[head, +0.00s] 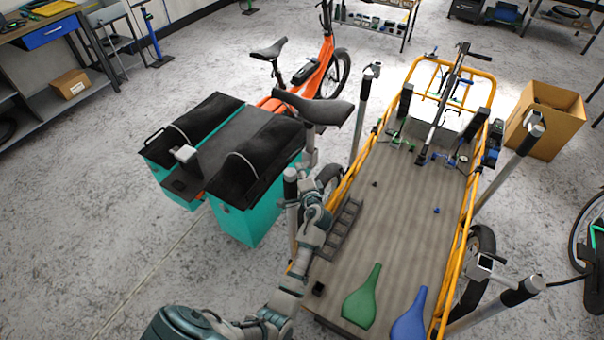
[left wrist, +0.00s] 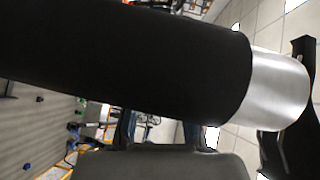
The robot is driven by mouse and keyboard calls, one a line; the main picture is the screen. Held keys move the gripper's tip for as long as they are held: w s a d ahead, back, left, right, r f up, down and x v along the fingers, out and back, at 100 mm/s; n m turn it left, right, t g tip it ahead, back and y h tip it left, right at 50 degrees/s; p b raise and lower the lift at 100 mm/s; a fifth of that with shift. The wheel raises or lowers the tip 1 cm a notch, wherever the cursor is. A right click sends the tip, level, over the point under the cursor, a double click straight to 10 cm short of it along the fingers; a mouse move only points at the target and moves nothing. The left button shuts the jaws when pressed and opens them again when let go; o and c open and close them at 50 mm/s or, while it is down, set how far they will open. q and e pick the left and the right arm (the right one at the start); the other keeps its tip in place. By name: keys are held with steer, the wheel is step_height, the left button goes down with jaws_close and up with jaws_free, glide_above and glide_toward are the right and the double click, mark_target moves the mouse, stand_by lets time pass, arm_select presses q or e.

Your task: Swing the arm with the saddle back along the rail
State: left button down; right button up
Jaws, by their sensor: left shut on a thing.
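The black saddle (head: 315,108) sits on a short metal seat post (head: 308,145), above the left edge of the cargo bed. My left gripper (head: 313,180) is just below it, at the saddle's arm, and is shut on that arm. My own wrist hides much of the grip in the head view. In the left wrist view a thick black tube with a silver end (left wrist: 278,90) fills the upper part. The dark saddle (left wrist: 290,140) shows at its right, and the tube partly hides the fingers. My right gripper is in neither view.
The yellow-railed cargo bed (head: 400,230) holds a green bottle (head: 362,298) and a blue one (head: 409,317). Upright posts (head: 361,122) stand around it. Teal panniers (head: 236,222) of the orange bike (head: 318,75) are close on the left. A cardboard box (head: 545,132) stands at right.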

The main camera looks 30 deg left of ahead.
arm_select(q)
steer(key=shift+f, duration=0.35)
steer(key=c, duration=1.2)
jaws_free()
steer(key=shift+o, duration=0.9)
steer(key=shift+w+r, duration=0.1)
steer(key=shift+r, duration=0.1)
